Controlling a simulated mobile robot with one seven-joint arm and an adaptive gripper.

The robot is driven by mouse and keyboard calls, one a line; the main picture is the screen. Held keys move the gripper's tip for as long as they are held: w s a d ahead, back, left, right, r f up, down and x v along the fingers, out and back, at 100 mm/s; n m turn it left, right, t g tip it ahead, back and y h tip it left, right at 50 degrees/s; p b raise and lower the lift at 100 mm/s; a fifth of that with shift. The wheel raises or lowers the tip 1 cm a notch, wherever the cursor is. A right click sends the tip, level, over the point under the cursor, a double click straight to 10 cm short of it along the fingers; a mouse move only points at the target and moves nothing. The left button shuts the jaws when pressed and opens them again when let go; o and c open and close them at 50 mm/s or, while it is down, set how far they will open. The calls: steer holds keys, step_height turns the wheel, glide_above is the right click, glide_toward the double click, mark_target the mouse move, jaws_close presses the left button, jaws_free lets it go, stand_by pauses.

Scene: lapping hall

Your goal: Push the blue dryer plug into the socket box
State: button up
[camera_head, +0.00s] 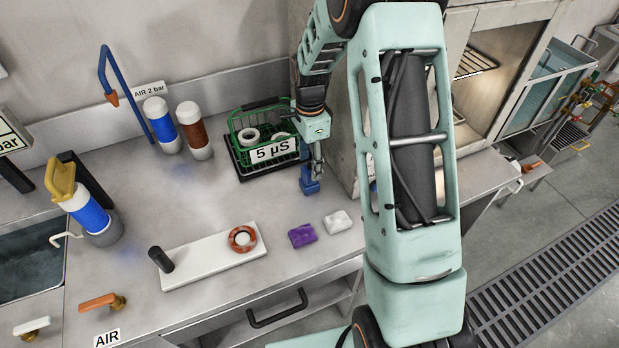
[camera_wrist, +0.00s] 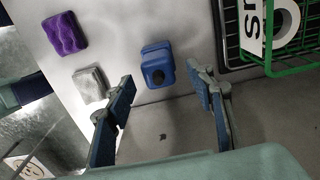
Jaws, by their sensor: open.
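A small blue block, seemingly the blue dryer plug (camera_head: 310,186), is on the grey counter in front of the green basket. My gripper (camera_wrist: 160,76) is open, one finger on each side of the blue plug's line, and holds nothing. In the head view my gripper (camera_head: 317,162) points down right above or just behind the plug. I cannot tell whether the fingers touch it. I cannot make out a socket box for certain; my arm hides part of the counter to the right.
The green wire basket (camera_head: 240,139) with white rings and a "5 µS" label stands close to the plug. A purple sponge (camera_head: 302,235) and a white sponge (camera_head: 337,222) lie towards the front edge. A white board (camera_head: 205,262) lies left of them. Bare counter lies between.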

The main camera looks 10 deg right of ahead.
mark_target(310, 168)
step_height(310, 168, down, 3)
steer(key=shift+f, duration=0.2)
steer(key=shift+s+a, duration=0.1)
steer(key=c, duration=1.3)
steer(key=shift+r, duration=0.15)
